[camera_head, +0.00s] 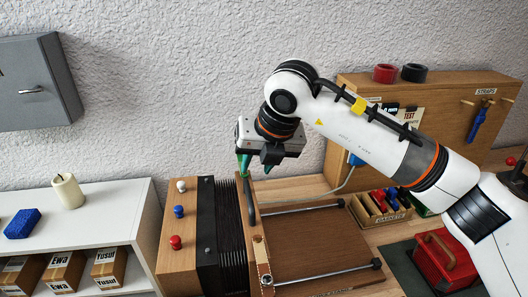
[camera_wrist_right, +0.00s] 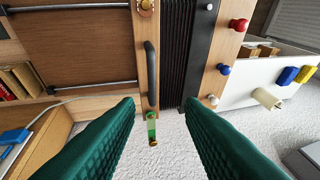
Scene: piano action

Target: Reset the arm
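My right gripper (camera_head: 243,170) is above the far end of the wooden bellows box, its green fingers pointing down. In the right wrist view the gripper (camera_wrist_right: 160,103) is open, with its two fingers wide apart and nothing held between them. A dark bar-shaped handle (camera_head: 251,203) lies along the box's wooden strip. It also shows in the wrist view (camera_wrist_right: 151,75), just beyond the gap between the fingertips, apart from them. A small green vial with brass ends (camera_wrist_right: 152,128) shows between the fingers at the end of that strip. My left gripper is not in view.
Black bellows (camera_head: 232,235) and a wooden panel with white, blue and red knobs (camera_head: 176,242) stand left of the strip. A brown board with metal rods (camera_head: 320,245) lies right. A shelf (camera_head: 100,200), a parts box (camera_head: 380,207) and a red case (camera_head: 445,262) stand around.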

